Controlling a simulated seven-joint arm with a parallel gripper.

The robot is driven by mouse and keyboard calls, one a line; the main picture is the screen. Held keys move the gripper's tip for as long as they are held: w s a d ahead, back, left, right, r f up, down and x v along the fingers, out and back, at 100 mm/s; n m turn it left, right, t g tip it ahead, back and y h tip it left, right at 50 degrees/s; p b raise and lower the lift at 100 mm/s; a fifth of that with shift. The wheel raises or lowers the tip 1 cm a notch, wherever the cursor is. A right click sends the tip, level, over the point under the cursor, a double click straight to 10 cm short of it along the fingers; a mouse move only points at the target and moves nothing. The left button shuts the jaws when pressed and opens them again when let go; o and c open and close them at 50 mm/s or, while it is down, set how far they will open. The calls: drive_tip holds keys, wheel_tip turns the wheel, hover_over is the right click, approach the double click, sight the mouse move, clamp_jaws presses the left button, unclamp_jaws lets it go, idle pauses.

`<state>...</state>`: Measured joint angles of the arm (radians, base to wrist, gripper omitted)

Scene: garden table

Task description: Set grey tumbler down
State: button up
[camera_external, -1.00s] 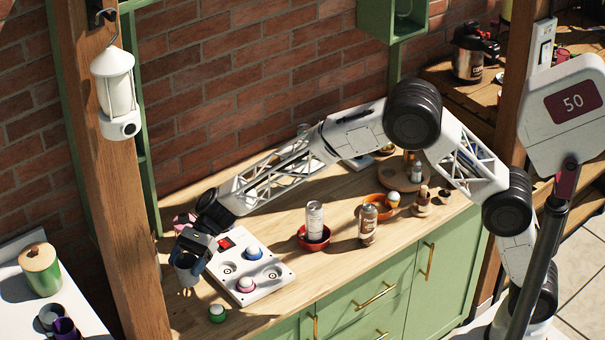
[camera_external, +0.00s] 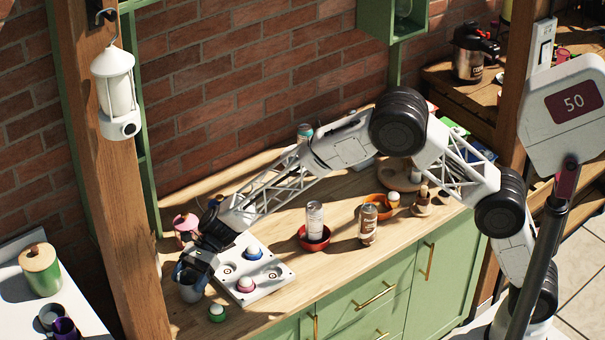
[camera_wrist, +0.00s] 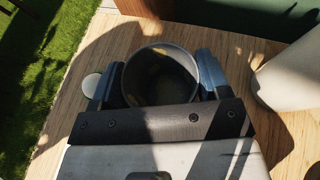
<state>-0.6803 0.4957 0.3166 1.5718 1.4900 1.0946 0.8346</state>
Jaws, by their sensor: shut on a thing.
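The grey tumbler (camera_external: 191,290) is at the left end of the wooden counter in the external view. My gripper (camera_external: 186,274) is shut on it, with one finger on each side. In the wrist view the tumbler's round dark opening (camera_wrist: 161,76) faces the camera, between the two blue-grey fingers of my gripper (camera_wrist: 160,84). It looks upright. Whether its base touches the counter or hangs just above it, I cannot tell.
A white board with knobs (camera_external: 268,283) lies right of the tumbler, and a green-and-white knob (camera_external: 217,312) in front. A pink object (camera_external: 185,222) stands behind. Red bowl (camera_external: 313,238) and brown can (camera_external: 368,225) are further right. A wooden post (camera_external: 131,200) rises at left.

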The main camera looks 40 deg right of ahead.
drive_tip(key=shift+f, duration=0.55)
drive_tip(key=shift+f, duration=0.15)
drive_tip(key=o, duration=0.9)
drive_tip(key=shift+w+d+r, duration=0.2)
drive_tip(key=shift+d+r, duration=0.15)
drive_tip(key=shift+d, duration=0.1)
drive_tip(key=v, duration=1.1)
